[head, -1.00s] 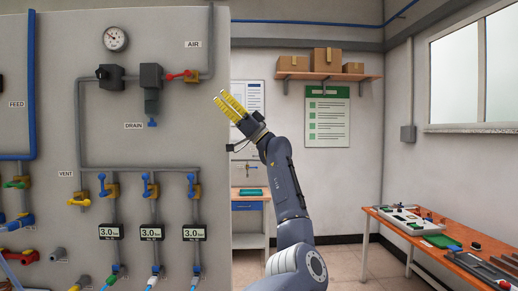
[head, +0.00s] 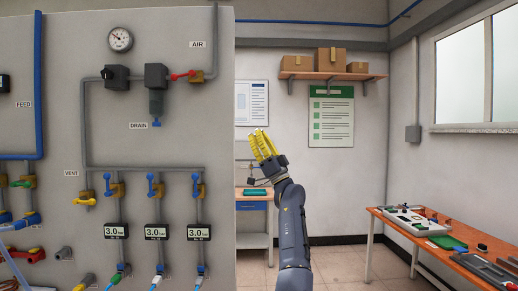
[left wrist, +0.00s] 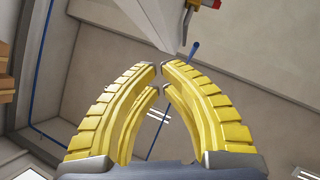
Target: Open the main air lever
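The main air lever (head: 182,75) is a red handle on a brass-yellow valve (head: 197,77) below the AIR label on the grey panel. It points left, roughly level, toward the dark regulator block. My left gripper (head: 260,131) has yellow ribbed fingers pointing up, to the right of the panel edge and lower than the lever, apart from it. In the left wrist view its fingertips (left wrist: 161,67) nearly meet, with nothing between them. A red handle end (left wrist: 212,4) and a yellow valve part show at that view's top edge. My right gripper is not in view.
The panel also carries a gauge (head: 120,39), a DRAIN filter (head: 156,90), a yellow VENT lever (head: 84,201) and several blue levers below. A wooden shelf (head: 331,76) with boxes hangs behind. A workbench (head: 384,222) stands at the right. Space right of the panel is open.

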